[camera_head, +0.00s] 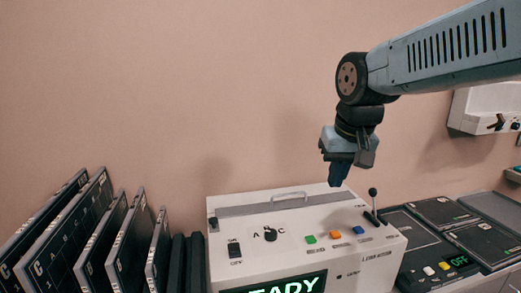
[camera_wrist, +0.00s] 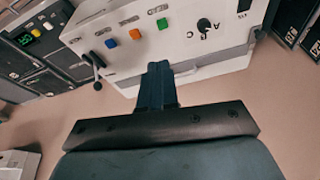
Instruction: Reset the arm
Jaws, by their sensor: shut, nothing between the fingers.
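My gripper (camera_head: 338,176) hangs from my arm, fingers pointing down, above the back right part of the white machine (camera_head: 228,242). Its fingers are together with nothing between them. In the wrist view my gripper (camera_wrist: 159,68) also shows closed, in front of the edge of the white machine (camera_wrist: 170,50). I cannot tell whether the fingertips touch the machine; they appear above it. The arm reaches in from the upper right of the head view.
The machine has a lever (camera_head: 373,203), green, orange and blue buttons, a knob (camera_head: 270,235), a handle (camera_head: 290,195) and a display ending in "EADY". Dark lettered plates (camera_head: 65,225) stand at left. A dark panel (camera_head: 430,255) reading "OFF" lies at right. A white wall unit (camera_head: 485,108) hangs at right.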

